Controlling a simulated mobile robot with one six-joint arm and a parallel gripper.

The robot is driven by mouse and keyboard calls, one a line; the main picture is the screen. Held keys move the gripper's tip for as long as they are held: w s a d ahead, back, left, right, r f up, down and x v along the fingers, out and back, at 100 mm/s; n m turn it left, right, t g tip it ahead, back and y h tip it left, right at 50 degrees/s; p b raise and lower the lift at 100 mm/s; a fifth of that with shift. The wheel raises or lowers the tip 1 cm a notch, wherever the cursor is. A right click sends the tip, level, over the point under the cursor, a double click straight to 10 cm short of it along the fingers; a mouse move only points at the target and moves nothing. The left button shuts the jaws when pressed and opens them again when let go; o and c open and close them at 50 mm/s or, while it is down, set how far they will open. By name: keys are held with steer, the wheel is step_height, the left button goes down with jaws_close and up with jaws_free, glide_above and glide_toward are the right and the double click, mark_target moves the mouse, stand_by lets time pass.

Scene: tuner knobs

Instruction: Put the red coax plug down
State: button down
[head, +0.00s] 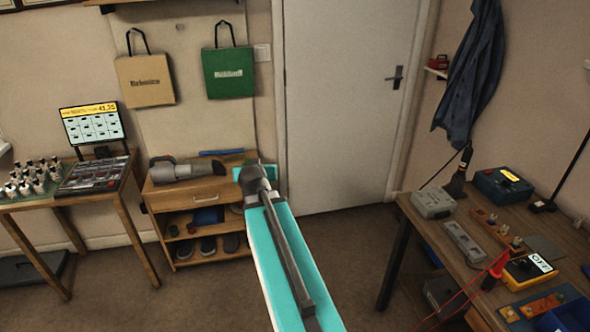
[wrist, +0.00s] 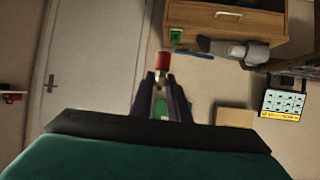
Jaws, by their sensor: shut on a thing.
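In the wrist view, my gripper (wrist: 162,80) is shut on the red coax plug (wrist: 163,62). The plug's red end sticks out past the fingertips, and a pale part of it shows between the fingers. The plug is held up in the air, apart from any surface. In the head view, my arm reaches forward toward the low wooden cabinet; its far end hides my gripper and the plug there.
The wooden cabinet (head: 205,194) holds a grey tool (head: 176,170) and a blue item (head: 222,152). A table (head: 62,203) with a screen (head: 92,125) stands left. The right workbench (head: 440,230) carries a yellow meter (head: 528,268) and several boxes. A door (head: 345,100) stands behind.

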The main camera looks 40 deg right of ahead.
steer(key=w+a+r+n+y, duration=0.1)
steer(key=w+a+n+y, duration=0.1)
steer(key=a, duration=0.9)
steer(key=w+a+r+n+t+y, duration=0.1)
steer(key=w+a+r+n+y, duration=0.1)
steer(key=a, duration=1)
steer(key=w+a+r+n+t+y, duration=0.1)
steer(key=w+a+r+n+y, duration=0.1)
steer(key=a, duration=0.9)
steer(key=w+n+y, duration=0.1)
steer(key=w, duration=0.1)
steer(key=shift+w+a, duration=0.15)
steer(key=shift+w, duration=0.25)
